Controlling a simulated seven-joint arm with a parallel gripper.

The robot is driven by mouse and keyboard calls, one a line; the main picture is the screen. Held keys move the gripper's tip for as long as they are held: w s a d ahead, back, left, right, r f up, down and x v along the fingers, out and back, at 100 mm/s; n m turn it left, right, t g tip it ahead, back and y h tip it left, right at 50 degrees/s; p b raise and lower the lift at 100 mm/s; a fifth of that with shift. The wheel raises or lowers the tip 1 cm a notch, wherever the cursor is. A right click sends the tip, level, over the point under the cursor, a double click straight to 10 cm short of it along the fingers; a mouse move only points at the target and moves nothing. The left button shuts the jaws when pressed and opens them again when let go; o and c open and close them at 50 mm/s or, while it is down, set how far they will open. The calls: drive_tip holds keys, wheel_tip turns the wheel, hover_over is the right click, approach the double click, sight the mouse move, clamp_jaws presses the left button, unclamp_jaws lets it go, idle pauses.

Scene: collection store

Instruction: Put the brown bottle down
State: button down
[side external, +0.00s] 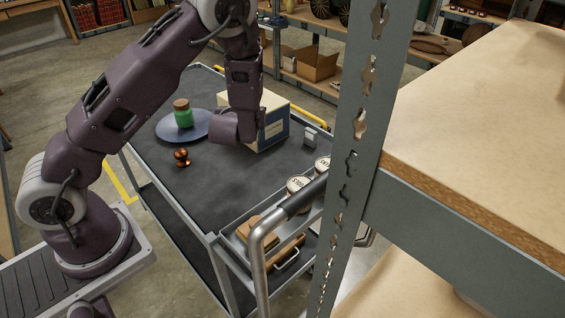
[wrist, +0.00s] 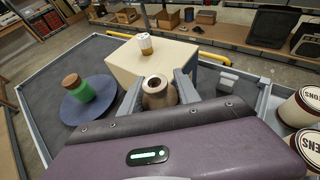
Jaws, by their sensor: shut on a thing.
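The brown bottle (wrist: 155,93) is between the two fingers of my gripper (wrist: 158,92) in the wrist view, with its open round mouth facing up toward the camera. My gripper is shut on it. In the side external view my gripper (side external: 238,128) is low over the dark cart top (side external: 235,185), in front of a cream and blue box. The bottle is not visible there. Whether its base touches the cart cannot be told.
The cream box (wrist: 178,62) stands just beyond the bottle, a small amber-and-white jar (wrist: 146,45) on it. A green corked jar (side external: 183,115) stands on a blue plate (side external: 163,127). A copper knobbed object (side external: 182,157) stands nearby. White-lidded tins (side external: 299,187) and a shelf post (side external: 362,110) are right.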

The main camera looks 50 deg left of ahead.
sight(287, 157)
drive_tip(key=w+d+m+t+h, duration=0.35)
drive_tip(key=w+d+m, duration=0.2)
drive_tip(key=w, duration=0.25)
drive_tip(key=shift+n+g+h, duration=0.35)
drive_tip(key=shift+n+g, duration=0.1)
wheel_tip(287, 157, down, 14)
drive_tip(key=shift+f, duration=0.25)
drive_tip(key=c, duration=0.9)
unclamp_jaws()
drive_tip(key=shift+f, duration=0.1)
